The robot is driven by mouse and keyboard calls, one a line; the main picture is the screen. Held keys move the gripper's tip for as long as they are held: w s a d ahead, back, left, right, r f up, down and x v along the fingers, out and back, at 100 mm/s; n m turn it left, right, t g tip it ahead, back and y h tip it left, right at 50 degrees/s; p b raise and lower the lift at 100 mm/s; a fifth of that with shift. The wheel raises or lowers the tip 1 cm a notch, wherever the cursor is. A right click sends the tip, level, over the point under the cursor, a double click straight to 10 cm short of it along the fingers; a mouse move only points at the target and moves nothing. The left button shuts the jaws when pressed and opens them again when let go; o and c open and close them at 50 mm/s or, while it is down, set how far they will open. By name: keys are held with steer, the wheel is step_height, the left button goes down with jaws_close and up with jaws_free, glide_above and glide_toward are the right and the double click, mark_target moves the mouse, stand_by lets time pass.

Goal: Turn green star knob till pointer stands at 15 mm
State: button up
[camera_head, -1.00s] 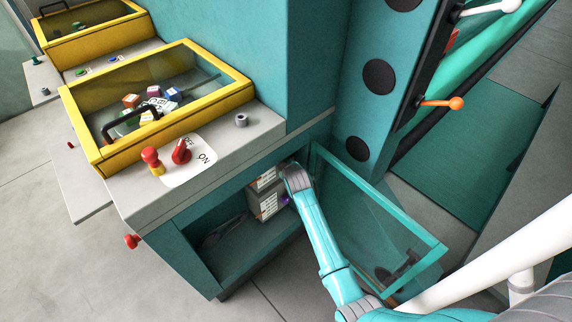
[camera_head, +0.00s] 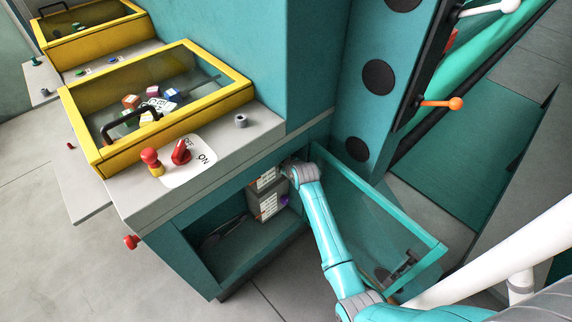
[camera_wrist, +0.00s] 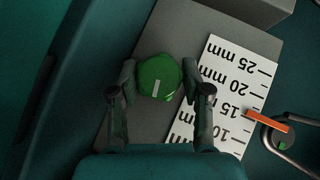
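In the wrist view the green star knob (camera_wrist: 159,77) sits on a grey panel, with a pale mark on its face. The fingers of my gripper (camera_wrist: 160,82) stand on either side of it, very close; whether they touch it is not clear. To the right lies a white scale plate (camera_wrist: 200,118), its labels upside down, reading 10 to 25 mm. The orange pointer (camera_wrist: 266,121) has its tip at or very near the 15 mm line. In the head view my arm reaches into the open cabinet and hides the knob.
The cabinet's clear door (camera_head: 385,215) stands open just right of my arm. Above are a grey counter (camera_head: 248,135) with a red switch (camera_head: 181,152) and a yellow-framed box (camera_head: 100,162). An orange-tipped lever (camera_head: 440,104) sticks out at right.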

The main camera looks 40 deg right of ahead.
steer(key=shift+o, duration=0.7)
steer(key=shift+a+n+h, duration=0.1)
steer(key=shift+n+h, duration=0.5)
steer(key=shift+h, duration=0.3)
steer(key=shift+f+n+t+h, duration=0.1)
steer(key=shift+n+t+h, duration=0.6)
steer(key=shift+n+h, duration=0.9)
